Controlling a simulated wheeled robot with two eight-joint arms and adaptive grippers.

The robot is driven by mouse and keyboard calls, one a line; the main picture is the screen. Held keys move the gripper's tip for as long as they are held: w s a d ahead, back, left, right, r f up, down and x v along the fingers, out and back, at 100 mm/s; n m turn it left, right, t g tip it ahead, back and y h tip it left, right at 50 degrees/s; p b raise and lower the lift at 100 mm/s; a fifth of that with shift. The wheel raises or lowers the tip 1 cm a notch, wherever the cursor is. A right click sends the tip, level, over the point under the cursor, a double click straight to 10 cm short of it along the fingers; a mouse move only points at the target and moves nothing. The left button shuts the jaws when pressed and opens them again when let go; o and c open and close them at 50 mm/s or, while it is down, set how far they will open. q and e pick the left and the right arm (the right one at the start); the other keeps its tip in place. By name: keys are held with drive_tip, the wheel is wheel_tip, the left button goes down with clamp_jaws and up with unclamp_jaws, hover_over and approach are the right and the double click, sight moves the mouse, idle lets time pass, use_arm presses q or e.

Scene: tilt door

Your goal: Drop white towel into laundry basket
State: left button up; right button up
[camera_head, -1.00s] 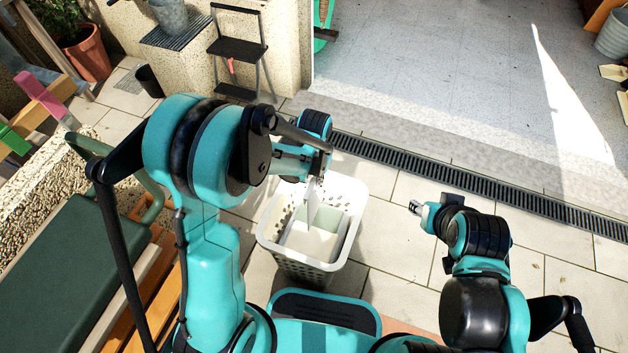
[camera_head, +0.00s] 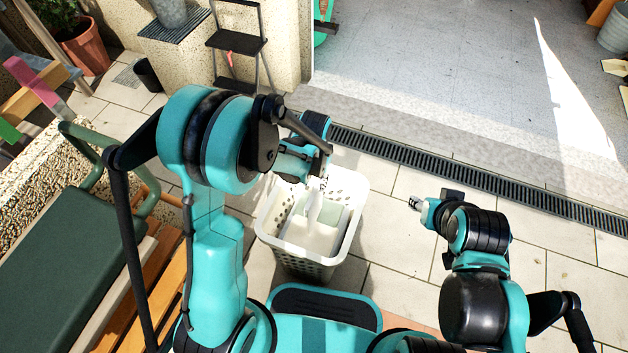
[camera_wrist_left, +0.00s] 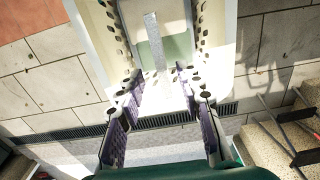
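The white laundry basket (camera_head: 300,265), with holes in its walls, stands upright on the tiles in front of me. The white towel (camera_head: 313,207) shows as a narrow pale strip inside the basket's opening, below my left gripper (camera_head: 322,180). In the left wrist view the strip (camera_wrist_left: 154,40) lies beyond the fingertips, in line with the gap between them. There the left gripper (camera_wrist_left: 160,80) is open, its purple-padded fingers well apart over the basket. Whether the towel touches a finger is unclear. My right gripper (camera_head: 415,203) is right of the basket, apart from it; its fingers are too small to judge.
A green-topped bench (camera_head: 60,235) is at the left. A black step stool (camera_head: 237,45) stands behind the basket. A drain grate (camera_head: 450,172) crosses the floor behind it. Bare tiles (camera_head: 400,265) lie to the basket's right.

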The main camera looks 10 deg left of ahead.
use_arm(q)
wheel_tip(320, 180, up, 12)
idle(0.7)
idle(0.5)
